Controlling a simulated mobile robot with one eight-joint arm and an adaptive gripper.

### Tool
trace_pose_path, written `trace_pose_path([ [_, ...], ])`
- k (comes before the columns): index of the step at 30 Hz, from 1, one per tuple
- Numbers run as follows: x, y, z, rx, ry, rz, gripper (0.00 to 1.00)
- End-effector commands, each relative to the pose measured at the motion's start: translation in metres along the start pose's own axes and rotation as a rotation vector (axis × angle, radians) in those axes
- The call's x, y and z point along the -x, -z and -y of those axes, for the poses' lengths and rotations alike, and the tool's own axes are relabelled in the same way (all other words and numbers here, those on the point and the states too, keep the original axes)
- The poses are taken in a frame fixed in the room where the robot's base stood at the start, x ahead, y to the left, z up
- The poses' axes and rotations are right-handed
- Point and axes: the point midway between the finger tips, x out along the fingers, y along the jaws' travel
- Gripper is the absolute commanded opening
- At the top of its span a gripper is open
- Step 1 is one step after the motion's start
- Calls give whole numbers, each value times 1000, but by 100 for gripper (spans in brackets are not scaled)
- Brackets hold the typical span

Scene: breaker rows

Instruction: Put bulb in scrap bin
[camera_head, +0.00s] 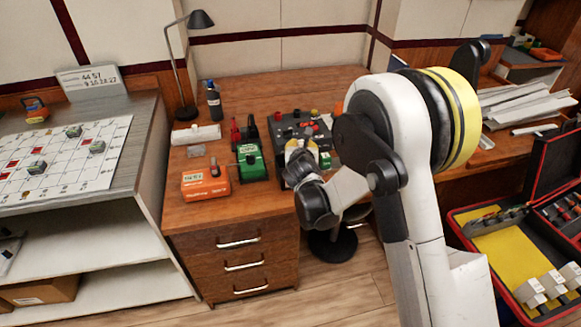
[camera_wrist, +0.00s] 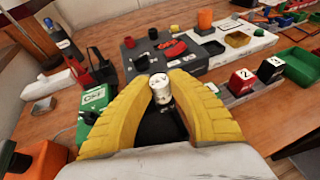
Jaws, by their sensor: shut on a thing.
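My gripper (camera_wrist: 160,98) has its yellow fingers closed around a small white and silvery bulb (camera_wrist: 159,84), which has dark marks on its top. The bulb's lower part is hidden between the fingers. In the head view my gripper (camera_head: 296,150) is over the front left part of a dark panel (camera_head: 283,127) on the wooden desk; the bulb cannot be made out there. No container in view is clearly labelled as the scrap bin, so I cannot tell which one it is.
A green box (camera_head: 251,163) and an orange box (camera_head: 206,181) stand left of my gripper. A black bottle (camera_head: 214,101) and a lamp (camera_head: 188,70) stand behind. In the wrist view, a green tray (camera_wrist: 298,66) and red and black blocks lie to the right.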

Motion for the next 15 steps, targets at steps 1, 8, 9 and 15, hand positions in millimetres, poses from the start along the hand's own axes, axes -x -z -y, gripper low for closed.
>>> trace_pose_path([
  [1,-1,10,-11,2,-2,1,0],
  [8,-2,20,-29,0,1,0,0],
  [9,-3,23,-29,0,1,0,0],
  [15,-15,52,-29,0,1,0,0],
])
